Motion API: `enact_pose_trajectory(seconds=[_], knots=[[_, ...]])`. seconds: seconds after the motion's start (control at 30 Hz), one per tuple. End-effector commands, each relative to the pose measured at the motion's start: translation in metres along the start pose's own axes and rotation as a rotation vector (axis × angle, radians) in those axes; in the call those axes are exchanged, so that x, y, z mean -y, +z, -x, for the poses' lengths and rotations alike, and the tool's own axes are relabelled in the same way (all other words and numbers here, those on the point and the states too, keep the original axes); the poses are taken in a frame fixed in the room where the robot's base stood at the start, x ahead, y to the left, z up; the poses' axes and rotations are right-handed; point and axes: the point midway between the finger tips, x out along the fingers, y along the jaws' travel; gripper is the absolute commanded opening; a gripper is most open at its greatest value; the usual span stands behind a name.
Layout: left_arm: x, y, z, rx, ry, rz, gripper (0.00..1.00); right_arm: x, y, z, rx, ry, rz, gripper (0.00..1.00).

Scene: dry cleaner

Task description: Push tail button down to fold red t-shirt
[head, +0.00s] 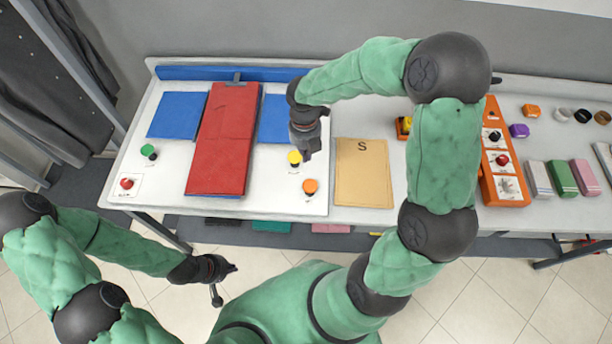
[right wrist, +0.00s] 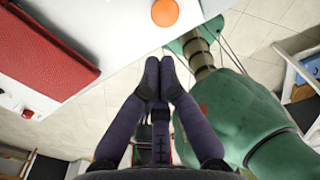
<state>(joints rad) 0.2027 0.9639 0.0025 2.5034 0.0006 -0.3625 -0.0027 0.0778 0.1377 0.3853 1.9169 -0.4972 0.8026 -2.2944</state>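The red t-shirt (head: 222,140) lies as a long narrow strip on the white folding board (head: 170,165); its edge also shows in the right wrist view (right wrist: 50,50). On the board are a green button (head: 148,151), a red button (head: 126,184), a yellow button (head: 295,157) and an orange button (head: 310,186). I cannot tell which is the tail button. My right gripper (head: 306,154) is shut and empty, beside the yellow button in the head view. In the right wrist view, its closed tips (right wrist: 160,64) point toward the orange button (right wrist: 165,12). My left gripper (head: 229,283) is open and empty, off the table.
Blue panels (head: 178,115) flank the shirt. A tan folder marked S (head: 364,172) lies right of the board. An orange control box (head: 502,160) and several folded cloths stand further right. Dark clothes (head: 50,80) hang at the left.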

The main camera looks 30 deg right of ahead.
Motion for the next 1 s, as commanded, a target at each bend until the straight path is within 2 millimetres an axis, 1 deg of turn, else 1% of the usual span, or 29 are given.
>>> enact_pose_trajectory(seconds=[0.17,0.27,0.33,0.47,0.8,1.0], knots=[[0.0,0.0,0.0,0.0,0.0,0.0,0.0,0.0,0.0,-0.002,-0.001,0.0,-0.002,0.0],[0.0,0.0,-0.001,0.0,0.0,0.0,0.0,0.0,0.0,-0.008,-0.002,0.0,-0.002,0.0],[0.001,0.0,-0.002,0.0,0.0,0.0,0.0,0.0,-0.001,-0.017,-0.004,-0.001,-0.002,0.0],[0.002,0.0,-0.004,0.0,0.0,0.0,0.0,0.0,-0.001,-0.038,-0.005,-0.001,-0.003,0.0],[0.005,-0.001,-0.013,0.0,0.0,0.0,0.0,0.0,-0.001,-0.102,-0.004,0.0,-0.003,0.0],[0.006,-0.001,-0.017,0.0,0.0,0.0,0.0,0.0,-0.001,-0.129,-0.004,0.001,-0.002,0.0]])
